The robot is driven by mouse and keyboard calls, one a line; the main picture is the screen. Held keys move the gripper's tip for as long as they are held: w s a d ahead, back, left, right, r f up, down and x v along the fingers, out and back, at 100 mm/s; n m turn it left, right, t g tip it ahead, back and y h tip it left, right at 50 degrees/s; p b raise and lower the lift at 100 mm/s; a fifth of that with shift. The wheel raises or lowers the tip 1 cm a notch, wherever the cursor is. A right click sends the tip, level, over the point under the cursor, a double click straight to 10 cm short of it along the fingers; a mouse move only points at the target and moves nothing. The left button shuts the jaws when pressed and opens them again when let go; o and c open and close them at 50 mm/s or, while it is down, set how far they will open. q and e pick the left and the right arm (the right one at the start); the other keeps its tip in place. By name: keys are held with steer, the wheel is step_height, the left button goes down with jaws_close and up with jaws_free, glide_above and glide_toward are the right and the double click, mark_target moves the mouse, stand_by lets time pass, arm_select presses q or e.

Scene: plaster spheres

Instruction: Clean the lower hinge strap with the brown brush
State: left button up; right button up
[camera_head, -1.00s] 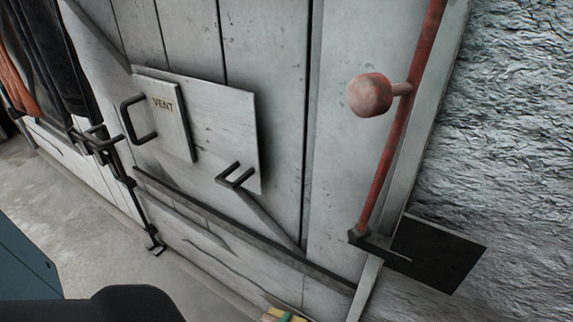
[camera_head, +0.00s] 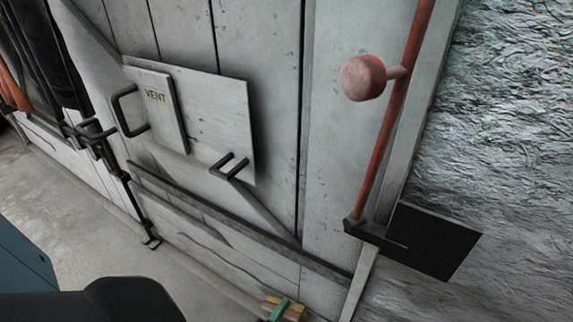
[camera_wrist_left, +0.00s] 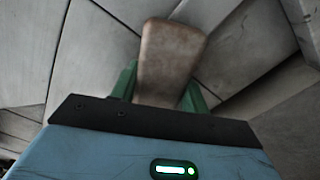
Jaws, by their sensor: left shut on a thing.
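The lower hinge strap (camera_head: 322,266) looks to be the long dark bar running slantwise across the low part of the grey plank door in the head view. The brown brush (camera_wrist_left: 170,58) stands between the green fingers of my left gripper (camera_wrist_left: 160,88) in the left wrist view, and they are shut on it. In the head view a tan part of the brush (camera_head: 295,311) and a green finger of my left gripper (camera_head: 280,309) show at the bottom edge, below the strap and apart from it in the picture. The bristles cannot be made out. My right gripper is not in view.
A VENT plate (camera_head: 158,108) with a dark handle (camera_head: 123,110) is on the door. A red rod (camera_head: 385,140) with a round knob (camera_head: 362,78) stands at the right. A black plate (camera_head: 432,241) juts out beside the rough wall. Bare floor (camera_head: 100,225) lies at lower left.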

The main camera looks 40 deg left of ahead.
arm_select(q)
steer(key=shift+s+a+f, duration=0.1)
steer(key=shift+a+f, duration=0.05)
steer(key=shift+a, duration=0.15)
steer(key=shift+a+f, duration=0.2)
steer(key=shift+a, duration=0.25)
steer(key=shift+d+r+p, duration=0.25)
steer(key=shift+d, duration=0.25)
steer(key=shift+d+r+p, duration=0.25)
steer(key=shift+d, duration=0.25)
steer(key=shift+w+d+r+p, duration=0.2)
steer(key=shift+d+r, duration=0.05)
steer(key=shift+d, duration=0.25)
steer(key=shift+w+d+r+p, duration=0.2)
steer(key=shift+d, duration=0.25)
steer(key=shift+a, duration=0.1)
steer(key=shift+s+a+f+b, duration=0.15)
steer(key=shift+a+f+b, duration=0.15)
steer(key=shift+a, duration=0.15)
steer(key=shift+s+a+f+b, duration=0.2)
steer(key=shift+a+b, duration=0.1)
steer(key=shift+a, duration=0.15)
